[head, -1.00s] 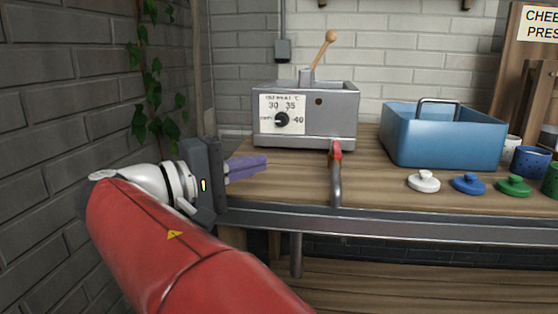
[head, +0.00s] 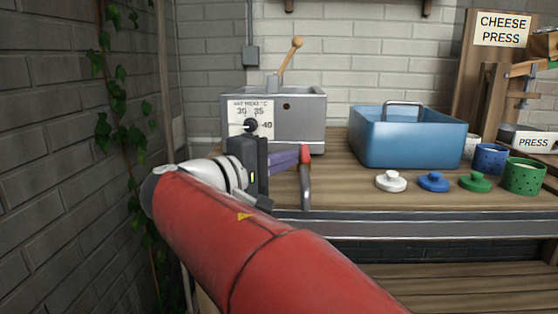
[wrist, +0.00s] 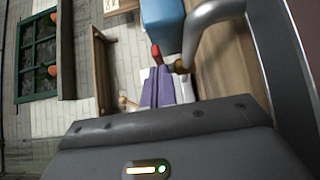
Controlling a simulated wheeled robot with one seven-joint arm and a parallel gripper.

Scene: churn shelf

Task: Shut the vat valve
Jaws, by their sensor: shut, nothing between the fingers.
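In the wrist view the closed fingertips (wrist: 160,70) lie close to the red lever (wrist: 156,51), beside a brass-coloured fitting (wrist: 180,67) and the grey spout (wrist: 212,14). I cannot tell whether they touch the lever.
A blue tub (head: 410,140) stands right of the vat. White (head: 391,181), blue (head: 433,182) and green (head: 475,182) lids lie along the front of the bench. A green pot (head: 524,177) and the cheese press are further right. A wall with ivy (head: 117,120) is at left.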

